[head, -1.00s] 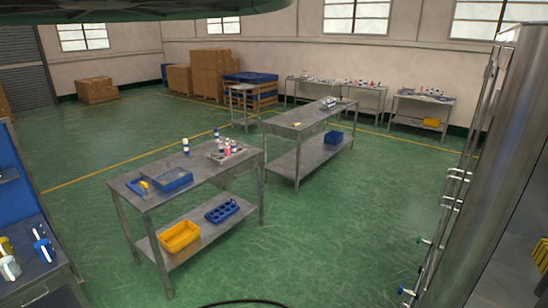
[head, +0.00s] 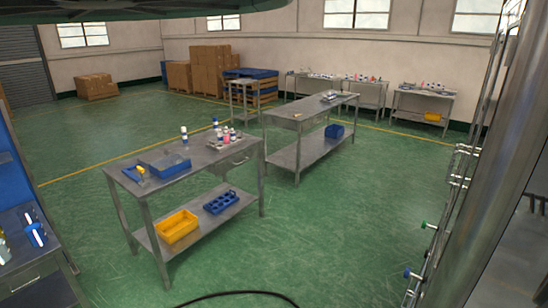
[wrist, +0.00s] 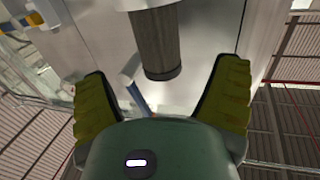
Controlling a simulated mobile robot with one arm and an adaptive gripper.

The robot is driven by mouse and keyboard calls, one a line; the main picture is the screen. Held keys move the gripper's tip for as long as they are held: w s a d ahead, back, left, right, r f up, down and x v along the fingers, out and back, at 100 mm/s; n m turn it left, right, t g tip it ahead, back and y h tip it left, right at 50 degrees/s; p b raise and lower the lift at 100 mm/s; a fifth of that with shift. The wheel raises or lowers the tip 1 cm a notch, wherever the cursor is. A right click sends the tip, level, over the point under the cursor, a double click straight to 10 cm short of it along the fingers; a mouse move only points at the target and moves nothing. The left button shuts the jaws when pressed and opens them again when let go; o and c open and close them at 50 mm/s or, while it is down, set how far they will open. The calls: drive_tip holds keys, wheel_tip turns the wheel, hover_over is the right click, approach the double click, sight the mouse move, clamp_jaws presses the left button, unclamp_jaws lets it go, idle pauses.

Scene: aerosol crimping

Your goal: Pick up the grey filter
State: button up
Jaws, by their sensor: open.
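The grey filter (wrist: 157,48), a dark grey cylinder with a darker rim at its lower end, shows in the wrist view. It hangs down from a lighter metal part (wrist: 148,4) at the top edge of the picture. My gripper (wrist: 164,72) is open, with one yellow-green ribbed finger on each side of the filter's lower end. I see no finger touching it, and how far beyond the fingertips it lies is hard to tell. The head view shows neither my gripper nor a filter that I can make out.
Shiny metal panels (wrist: 210,35) stand behind the filter. A blue-grey rod or pipe (wrist: 133,66) is close to its left. In the head view, a metal cabinet with pipes (head: 470,190) stands at the right. A steel table (head: 150,195) stands on open green floor.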

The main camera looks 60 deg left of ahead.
drive_tip(key=w+p, duration=0.5)
drive_tip(key=p, duration=0.1)
drive_tip(key=shift+w+a, duration=0.15)
drive_tip(key=shift+w, duration=0.15)
drive_tip(key=shift+f, duration=0.1)
drive_tip(key=shift+c, duration=0.3)
drive_tip(key=c, duration=1.3)
